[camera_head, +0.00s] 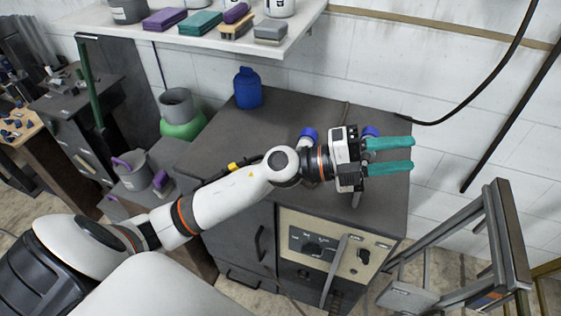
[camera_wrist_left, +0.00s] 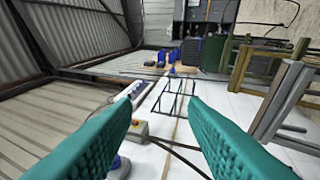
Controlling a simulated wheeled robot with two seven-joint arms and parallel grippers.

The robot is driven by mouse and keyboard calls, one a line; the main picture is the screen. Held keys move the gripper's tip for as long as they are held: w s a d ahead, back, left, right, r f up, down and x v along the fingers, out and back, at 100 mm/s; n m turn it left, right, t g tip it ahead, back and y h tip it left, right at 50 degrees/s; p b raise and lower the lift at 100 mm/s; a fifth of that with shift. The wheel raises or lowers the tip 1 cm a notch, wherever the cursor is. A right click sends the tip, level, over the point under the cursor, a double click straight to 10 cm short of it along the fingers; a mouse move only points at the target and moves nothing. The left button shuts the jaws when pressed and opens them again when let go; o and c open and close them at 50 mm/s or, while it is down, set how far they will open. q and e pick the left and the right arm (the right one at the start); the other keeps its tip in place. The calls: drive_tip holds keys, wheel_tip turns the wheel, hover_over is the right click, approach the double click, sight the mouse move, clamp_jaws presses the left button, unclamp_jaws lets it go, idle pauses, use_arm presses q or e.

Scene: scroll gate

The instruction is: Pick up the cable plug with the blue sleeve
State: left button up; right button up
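My left gripper (camera_head: 411,154) reaches over the dark cabinet top, its two teal fingers apart and pointing right. Nothing is between them in the head view, and they also frame an open gap in the left wrist view (camera_wrist_left: 166,102). I cannot clearly make out the cable plug. Two blue rounded parts, one (camera_head: 308,134) behind my wrist and one (camera_head: 371,131) behind the fingers, are partly hidden by my arm; I cannot tell whether either is the plug's sleeve. A blue part (camera_wrist_left: 119,167) shows low in the left wrist view. My right gripper is not in view.
A blue jug (camera_head: 248,88) stands at the cabinet top's back left. A shelf (camera_head: 302,32) with boxes and cups hangs above. Black cables (camera_head: 468,95) run down the wall. A metal frame (camera_head: 497,235) stands right. Pots with purple handles (camera_head: 137,172) stand left.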

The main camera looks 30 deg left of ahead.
use_arm(q)
drive_tip(key=w+a+f+m+g+y, duration=0.1)
drive_tip(key=a+f+m+g+y, duration=0.6)
drive_tip(key=f+y, duration=0.25)
drive_tip(key=w+a+n+g+y, duration=0.1)
drive_tip(key=w+a+n+y, duration=0.15)
drive_tip(key=a+y, duration=1.2)
drive_tip(key=a+f+h, duration=0.1)
drive_tip(key=f, duration=0.1)
drive_tip(key=a+f+h+p, duration=0.1)
drive_tip(key=a+f+h, duration=0.2)
drive_tip(key=a+f, duration=0.1)
drive_tip(key=shift+w+f+n+h+p, duration=0.1)
drive_tip(key=shift+w+n+h+p, duration=0.1)
drive_tip(key=shift+n+h+p, duration=0.15)
drive_tip(key=f, duration=0.2)
drive_tip(key=w+f+p, duration=0.1)
drive_tip(key=f, duration=0.1)
drive_tip(key=shift+f+p, duration=0.3)
drive_tip(key=shift+f, duration=0.05)
drive_tip(key=shift+w+f, duration=0.1)
drive_tip(key=shift+f, duration=0.3)
drive_tip(key=shift+c, duration=0.3)
